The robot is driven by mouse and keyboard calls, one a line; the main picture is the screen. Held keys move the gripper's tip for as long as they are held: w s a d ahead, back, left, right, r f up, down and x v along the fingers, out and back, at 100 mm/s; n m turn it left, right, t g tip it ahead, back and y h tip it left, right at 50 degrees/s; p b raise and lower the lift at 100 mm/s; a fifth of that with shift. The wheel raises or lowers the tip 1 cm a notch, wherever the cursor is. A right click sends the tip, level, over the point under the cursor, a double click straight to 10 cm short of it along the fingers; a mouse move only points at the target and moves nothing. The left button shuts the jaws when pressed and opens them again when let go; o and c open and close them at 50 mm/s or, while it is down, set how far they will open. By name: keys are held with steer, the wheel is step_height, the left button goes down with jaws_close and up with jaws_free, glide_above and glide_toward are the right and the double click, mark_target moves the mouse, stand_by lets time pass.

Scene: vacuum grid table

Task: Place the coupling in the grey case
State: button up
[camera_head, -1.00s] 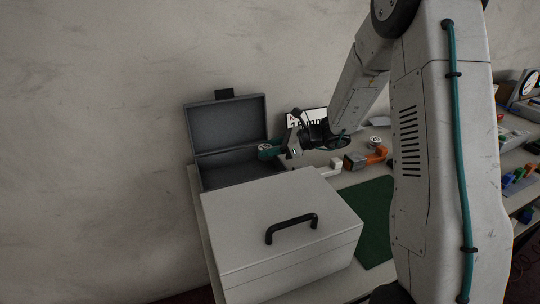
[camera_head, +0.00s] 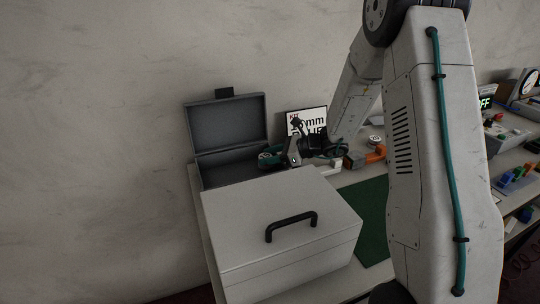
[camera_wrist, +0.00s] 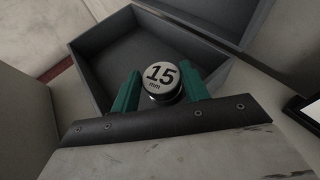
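The coupling (camera_wrist: 161,77) is a round metal piece with a pale top marked "15 mm" in the wrist view. My gripper (camera_wrist: 160,85) has a green finger on each side of it and is shut on it. The grey case (camera_wrist: 110,58) lies open beyond the fingers, and its visible floor looks empty. In the head view the grey case (camera_head: 225,125) stands with its lid up against the wall. My gripper (camera_head: 268,158) is at the right side of its opening there. The coupling's lower part is hidden, and its height over the case is hard to tell.
A white box with a black handle (camera_head: 290,226) stands in front of the case and hides its lower front. A sign (camera_head: 305,119) stands behind my gripper. An orange-handled item (camera_head: 374,154) lies to the right, near a green mat (camera_head: 372,222).

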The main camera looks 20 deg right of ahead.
steer(key=shift+o, duration=0.2)
steer(key=shift+s+f, duration=0.1)
steer(key=shift+f, duration=0.25)
steer(key=shift+r, duration=0.15)
steer(key=v, duration=0.8)
steer(key=r+v, duration=0.1)
steer(key=v, duration=0.3)
steer(key=shift+d, duration=0.1)
